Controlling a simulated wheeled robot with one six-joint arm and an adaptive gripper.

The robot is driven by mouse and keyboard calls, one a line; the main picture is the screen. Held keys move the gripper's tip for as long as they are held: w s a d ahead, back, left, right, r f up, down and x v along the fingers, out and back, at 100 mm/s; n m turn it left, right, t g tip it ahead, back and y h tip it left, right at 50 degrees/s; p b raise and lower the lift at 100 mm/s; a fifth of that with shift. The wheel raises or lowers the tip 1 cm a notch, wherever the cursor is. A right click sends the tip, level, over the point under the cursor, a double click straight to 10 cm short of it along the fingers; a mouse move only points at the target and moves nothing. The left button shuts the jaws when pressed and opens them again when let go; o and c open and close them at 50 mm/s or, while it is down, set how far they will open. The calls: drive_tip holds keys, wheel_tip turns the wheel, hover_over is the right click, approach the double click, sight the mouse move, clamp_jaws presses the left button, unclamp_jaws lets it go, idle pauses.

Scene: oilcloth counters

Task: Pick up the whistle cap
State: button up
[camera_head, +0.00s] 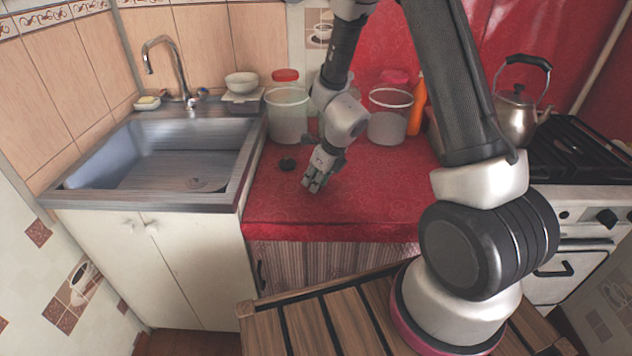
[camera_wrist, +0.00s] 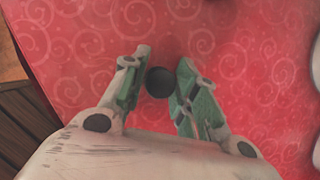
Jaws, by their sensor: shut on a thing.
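The whistle cap (camera_wrist: 159,83), a small dark round piece, sits between the two fingertips of my gripper (camera_wrist: 160,86) in the wrist view. My gripper is shut on it, with one green-padded finger on each side. In the head view my gripper (camera_head: 313,184) is over the red counter (camera_head: 375,205), left of its middle, pointing down. The cap cannot be made out there between the fingers. The height of the fingertips above the cloth is hard to tell.
Clear jars (camera_head: 288,118) (camera_head: 388,125) and an orange bottle (camera_head: 417,108) stand behind. A sink (camera_head: 165,158) is left; a kettle (camera_head: 517,112) is by the stove (camera_head: 585,155) at right. The front counter is clear.

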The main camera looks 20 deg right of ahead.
wheel_tip(320, 180, up, 10)
drive_tip(key=shift+f, duration=0.25)
drive_tip(key=shift+r+n, duration=0.2)
drive_tip(key=shift+n, duration=0.2)
drive_tip(key=n, duration=0.1)
drive_tip(key=s+n+g+y, duration=0.1)
drive_tip(key=shift+n, duration=0.4)
drive_tip(key=d+f+n+g+h, duration=0.1)
drive_tip(key=d+f+n+g, duration=0.1)
drive_tip(key=n, duration=0.6)
drive_tip(key=w+d+f+n+g+h, duration=0.1)
drive_tip(key=d+f+n+g, duration=0.1)
drive_tip(key=n, duration=0.7)
drive_tip(key=w+d+f+n+g+h, duration=0.1)
drive_tip(key=d+f+n+g, duration=0.1)
drive_tip(key=n, duration=0.6)
drive_tip(key=shift+w+d+f+n+g+h, duration=0.15)
drive_tip(key=shift+d+g, duration=0.2)
drive_tip(key=shift+d, duration=0.05)
drive_tip(key=shift+w+d+f+n+g+h, duration=0.1)
drive_tip(key=shift+d+n+g+h, duration=0.05)
drive_tip(key=shift+d+g, duration=0.25)
drive_tip(key=shift+s+d+f, duration=0.2)
drive_tip(key=shift+f, duration=0.2)
